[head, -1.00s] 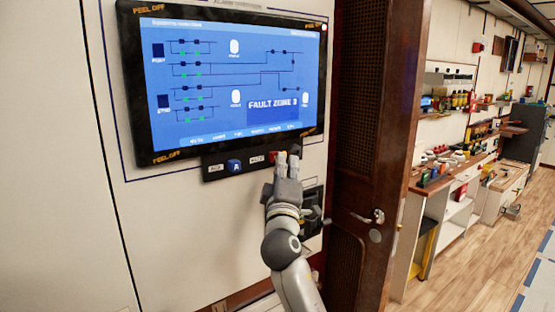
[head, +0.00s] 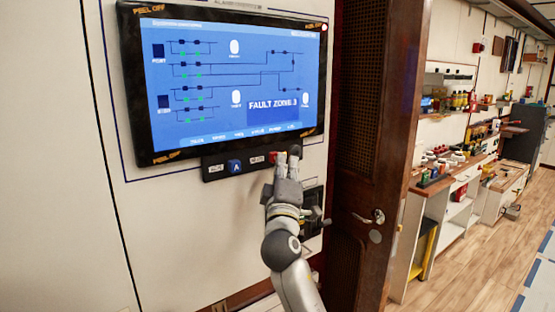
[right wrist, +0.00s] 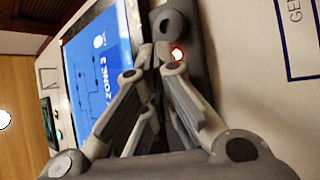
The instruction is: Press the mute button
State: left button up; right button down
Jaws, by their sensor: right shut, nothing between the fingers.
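A red button (head: 272,157) sits on the dark strip (head: 212,172) under the wall screen, just right of a small white label too blurred to read. I take it for the mute button. My right gripper (head: 288,154) is shut and empty, with its fingertips up at the strip, just right of the red button and partly in front of it. In the right wrist view a lit red spot (right wrist: 178,54) shows right beside the shut fingertips (right wrist: 155,52). I cannot tell whether they touch it. My left gripper is not in view.
The wall screen (head: 230,80) shows a blue diagram with "FAULT ZONE 3". A blue button (head: 235,166) marked "A" is left of the red one on the strip. A brown door (head: 355,180) stands right of my arm. Shelves and a workbench (head: 450,175) are farther right.

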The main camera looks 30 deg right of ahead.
jog(key=shift+w, duration=0.45)
jog(key=shift+s, duration=0.45)
jog(key=s+p, duration=0.2)
jog(key=s, duration=0.4)
jog(key=shift+d, duration=0.25)
jog(key=shift+f, duration=0.1)
dwell(0.8)
